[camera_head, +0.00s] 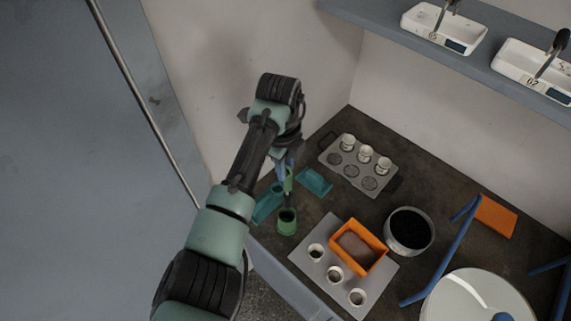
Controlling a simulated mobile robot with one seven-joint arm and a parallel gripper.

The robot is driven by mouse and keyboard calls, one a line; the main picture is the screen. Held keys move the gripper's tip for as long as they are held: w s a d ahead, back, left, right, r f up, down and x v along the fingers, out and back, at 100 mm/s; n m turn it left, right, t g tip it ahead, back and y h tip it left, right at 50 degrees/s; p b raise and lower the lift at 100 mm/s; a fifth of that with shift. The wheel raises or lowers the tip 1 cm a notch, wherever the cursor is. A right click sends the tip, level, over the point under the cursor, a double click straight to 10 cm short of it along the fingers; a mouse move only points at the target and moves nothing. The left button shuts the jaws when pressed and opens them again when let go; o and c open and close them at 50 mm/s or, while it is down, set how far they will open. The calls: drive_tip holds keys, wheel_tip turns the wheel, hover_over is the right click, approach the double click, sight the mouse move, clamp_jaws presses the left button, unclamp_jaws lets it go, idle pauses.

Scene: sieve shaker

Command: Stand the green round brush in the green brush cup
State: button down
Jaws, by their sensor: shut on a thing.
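The green brush cup (287,225) stands on the dark worktop near its front left edge, with its dark opening facing up. My gripper (287,167) is just above and behind it in the picture, pointing down, partly hidden by my own arm. It is shut on the green round brush (288,184), which hangs about upright below the fingers. The brush's dark lower end is at the cup's mouth in the picture. I cannot tell whether it is inside the cup or only above it.
Teal trays (315,182) lie beside and behind the cup. A grey rack (345,172) with white cups stands behind. To the right are a grey plate (312,270) with small cups, an orange bin (378,262), a dark-filled bowl (432,233) and a blue-legged frame (440,265).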

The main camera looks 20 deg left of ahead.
sight(285, 189)
drive_tip(key=shift+f+b, duration=3.35)
drive_tip(key=shift+f, duration=1.5)
drive_tip(key=c, duration=0.6)
unclamp_jaws()
drive_tip(key=shift+r, duration=0.1)
wheel_tip(285, 189, up, 13)
drive_tip(key=s+b, duration=0.1)
drive_tip(key=b, duration=0.1)
drive_tip(key=shift+a, duration=0.1)
